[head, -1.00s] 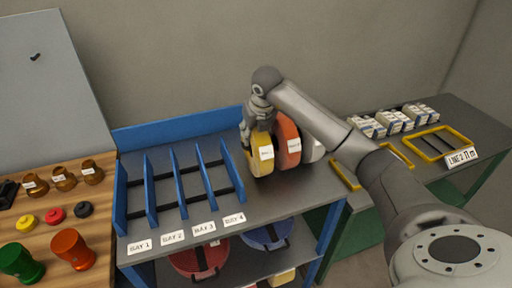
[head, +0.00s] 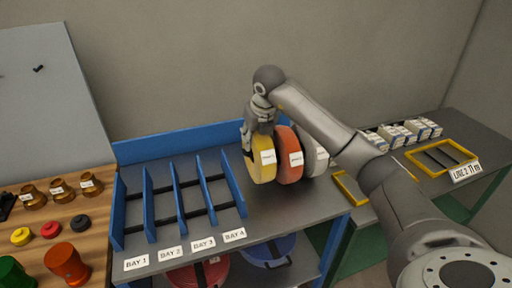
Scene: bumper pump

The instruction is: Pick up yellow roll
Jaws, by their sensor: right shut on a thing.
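The yellow roll (head: 262,170) stands upright on the grey shelf top, right of the blue bay dividers, with a white label on its face. My right gripper (head: 258,143) comes down from above and is shut on the upper part of the yellow roll. Its fingers partly hide the roll's top edge. Whether the roll is clear of the shelf cannot be told. An orange roll (head: 289,160) stands just to its right, and a white roll (head: 315,154) stands beyond that. My left gripper is not in the view.
Blue dividers (head: 178,195) form labelled bays, BAY 1 to BAY 4, and the bays are empty. A wooden bench (head: 95,228) at left holds cups and pucks. A dark table (head: 440,137) at right holds white boxes and yellow frames. Red and blue containers sit below.

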